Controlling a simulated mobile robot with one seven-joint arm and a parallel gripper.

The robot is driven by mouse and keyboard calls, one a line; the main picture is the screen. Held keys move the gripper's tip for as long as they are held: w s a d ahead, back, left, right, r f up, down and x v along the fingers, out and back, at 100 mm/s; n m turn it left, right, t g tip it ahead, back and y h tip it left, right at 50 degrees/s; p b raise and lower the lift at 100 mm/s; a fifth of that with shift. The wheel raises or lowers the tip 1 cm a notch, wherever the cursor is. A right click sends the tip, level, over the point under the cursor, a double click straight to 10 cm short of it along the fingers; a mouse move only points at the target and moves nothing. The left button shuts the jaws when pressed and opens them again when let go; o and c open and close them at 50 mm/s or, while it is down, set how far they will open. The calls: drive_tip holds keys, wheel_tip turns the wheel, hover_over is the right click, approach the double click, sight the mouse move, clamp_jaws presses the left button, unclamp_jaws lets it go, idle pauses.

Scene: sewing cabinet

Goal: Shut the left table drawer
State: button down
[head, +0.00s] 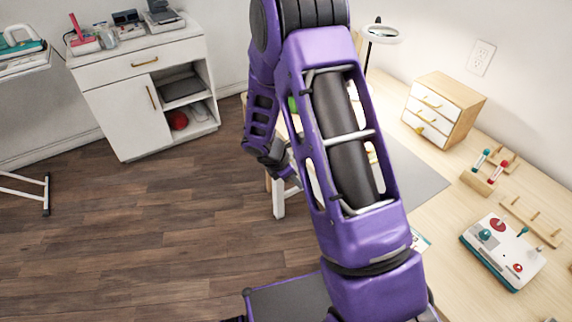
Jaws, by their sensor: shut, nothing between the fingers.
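The wooden table (455,205) runs along the right wall. Its left end and front are mostly behind my purple arm, so the left table drawer cannot be made out, nor how far it stands open. A white leg (279,204) shows below that end. My gripper (282,168) is small and dark, beside the left edge of my arm, close to the table's left end. It is shut with nothing in it. Whether it touches the table or drawer cannot be told.
A white cabinet (115,110) with an open shelf side stands at the back left. On the table are a small drawer box (463,96), a spool rack (480,182) and a white device (502,252). The wooden floor (120,220) at left is clear.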

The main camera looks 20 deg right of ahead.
drive_tip(key=w+d+f+m+t+h+b, duration=0.2)
drive_tip(key=w+f+m+t+h+b, duration=0.15)
drive_tip(key=w+f+m+h, duration=0.35)
drive_tip(key=w+a+f+t+y+b, duration=0.1)
drive_tip(key=w+a+t+y, duration=0.15)
drive_tip(key=a+t, duration=0.3)
drive_tip(key=w+a+f+t+y+b, duration=0.1)
drive_tip(key=w+a+f+t, duration=0.15)
drive_tip(key=a+t, duration=0.3)
drive_tip(key=s+d+b+x, duration=0.1)
drive_tip(key=d+x, duration=0.1)
drive_tip(key=x, duration=1.1)
drive_tip(key=shift+d+r+m+b, duration=0.15)
drive_tip(key=shift+r+m+b, duration=0.2)
drive_tip(key=shift+r, duration=0.1)
drive_tip(key=shift+w+d+p, duration=0.15)
drive_tip(key=shift+w+d, duration=0.1)
drive_tip(key=shift+d, duration=0.55)
drive_tip(key=shift+w+d+p, duration=0.15)
drive_tip(key=shift+w+d, duration=0.1)
drive_tip(key=shift+d, duration=0.6)
drive_tip(key=shift+w+d+p, duration=0.15)
drive_tip(key=shift+w+d, duration=0.05)
drive_tip(key=shift+d, duration=0.6)
